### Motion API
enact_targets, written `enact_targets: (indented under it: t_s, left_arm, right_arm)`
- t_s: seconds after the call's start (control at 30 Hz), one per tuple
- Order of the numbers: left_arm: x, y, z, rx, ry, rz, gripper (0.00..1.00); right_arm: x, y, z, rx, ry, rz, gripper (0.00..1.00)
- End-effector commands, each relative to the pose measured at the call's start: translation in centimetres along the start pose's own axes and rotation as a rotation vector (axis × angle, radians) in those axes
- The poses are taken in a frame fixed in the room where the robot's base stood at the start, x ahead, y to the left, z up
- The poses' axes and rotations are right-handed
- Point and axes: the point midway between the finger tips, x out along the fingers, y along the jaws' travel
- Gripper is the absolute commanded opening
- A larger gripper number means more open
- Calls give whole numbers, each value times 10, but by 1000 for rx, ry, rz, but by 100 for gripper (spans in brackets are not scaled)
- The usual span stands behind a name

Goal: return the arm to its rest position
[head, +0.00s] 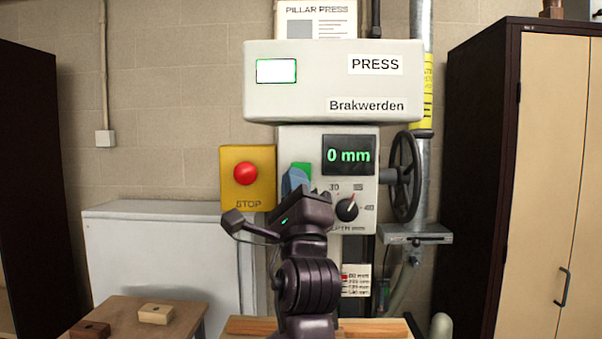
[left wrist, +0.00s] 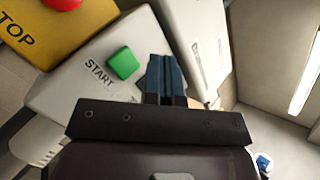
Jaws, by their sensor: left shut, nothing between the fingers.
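My left arm rises in the lower middle of the head view. Its gripper (head: 296,181) has blue fingers, shut and empty, in front of the press panel. In the left wrist view the shut blue fingers (left wrist: 166,73) are just right of the green START button (left wrist: 124,63); I cannot tell whether they touch the panel. In the head view the fingers partly cover the green button (head: 303,169). My right gripper is not in view.
The press (head: 300,100) shows 0 mm, with a handwheel (head: 405,176) at right and a red stop button (head: 246,173) on a yellow box. A small table (head: 130,310) with wooden blocks (head: 156,313) stands at lower left. A cabinet (head: 540,150) stands at right.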

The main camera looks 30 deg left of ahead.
Motion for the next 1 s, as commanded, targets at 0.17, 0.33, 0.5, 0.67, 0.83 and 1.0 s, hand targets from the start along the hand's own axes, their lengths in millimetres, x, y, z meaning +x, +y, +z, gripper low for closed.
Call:
enact_targets:
  t_s: [0.17, 0.33, 0.5, 0.67, 0.83, 1.0]
  left_arm:
    - [0, 0, 0, 0, 0, 0, 0]
    - [0, 0, 0, 0, 0, 0, 0]
    - [0, 0, 0, 0, 0, 0, 0]
    - [-3, 5, -6, -17, 19, 2, 0]
    - [-29, 37, -41, -163, 141, 28, 0]
    - [-76, 86, -86, -395, 312, 120, 0]
  right_arm:
    - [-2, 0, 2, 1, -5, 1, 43]
    - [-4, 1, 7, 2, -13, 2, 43]
    - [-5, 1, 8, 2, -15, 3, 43]
    - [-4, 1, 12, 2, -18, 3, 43]
    - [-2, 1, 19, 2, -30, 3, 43]
    - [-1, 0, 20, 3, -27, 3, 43]
